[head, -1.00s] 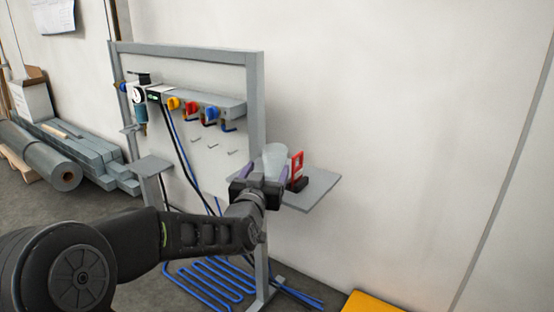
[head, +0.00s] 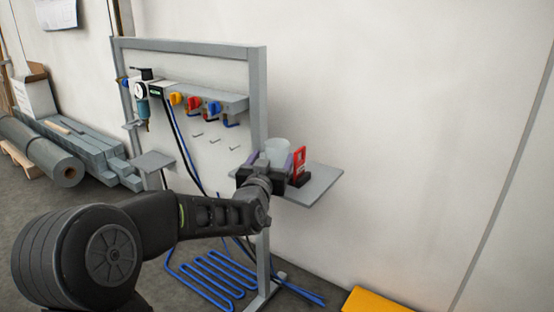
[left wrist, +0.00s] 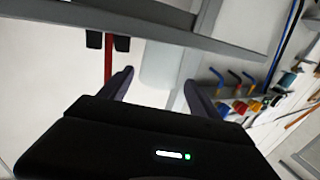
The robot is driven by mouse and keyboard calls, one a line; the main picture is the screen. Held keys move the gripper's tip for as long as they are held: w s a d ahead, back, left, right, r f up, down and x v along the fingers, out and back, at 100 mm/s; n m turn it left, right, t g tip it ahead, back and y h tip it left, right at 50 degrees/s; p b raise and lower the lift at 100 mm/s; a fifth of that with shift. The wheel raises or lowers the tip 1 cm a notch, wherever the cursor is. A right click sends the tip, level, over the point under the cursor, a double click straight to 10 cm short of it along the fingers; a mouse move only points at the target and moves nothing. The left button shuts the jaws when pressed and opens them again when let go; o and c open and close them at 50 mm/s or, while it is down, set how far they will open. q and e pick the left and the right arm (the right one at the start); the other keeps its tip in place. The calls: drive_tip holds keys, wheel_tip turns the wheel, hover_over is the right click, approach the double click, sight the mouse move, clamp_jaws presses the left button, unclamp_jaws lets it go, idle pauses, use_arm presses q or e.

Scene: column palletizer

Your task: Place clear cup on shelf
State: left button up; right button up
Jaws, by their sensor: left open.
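The clear cup (head: 278,149) stands upright in the head view, just beyond my left gripper. Its base is hidden behind the gripper, so I cannot tell whether it touches the shelf. My left gripper (head: 274,160) is open, its purple-grey fingers on either side of the cup. In the left wrist view the pale cup (left wrist: 160,65) shows between and beyond the two fingertips (left wrist: 158,80). The grey shelf (head: 322,185) sticks out from the right post of the frame, under and to the right of the gripper. My right gripper is not in view.
A red and black device (head: 299,165) stands on the shelf close to the right finger. A smaller shelf (head: 154,160) is farther left. The shelf's right part is bare.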

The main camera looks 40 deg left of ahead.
sight(274, 155)
use_arm(q)
drive_tip(key=x, duration=0.4)
drive_tip(key=shift+w+f+b, duration=0.1)
drive_tip(key=shift+w+b, duration=0.15)
drive_tip(key=shift+b, duration=0.1)
drive_tip(key=c, duration=1.2)
wheel_tip(274, 155, up, 10)
drive_tip(key=p, duration=0.4)
idle(0.4)
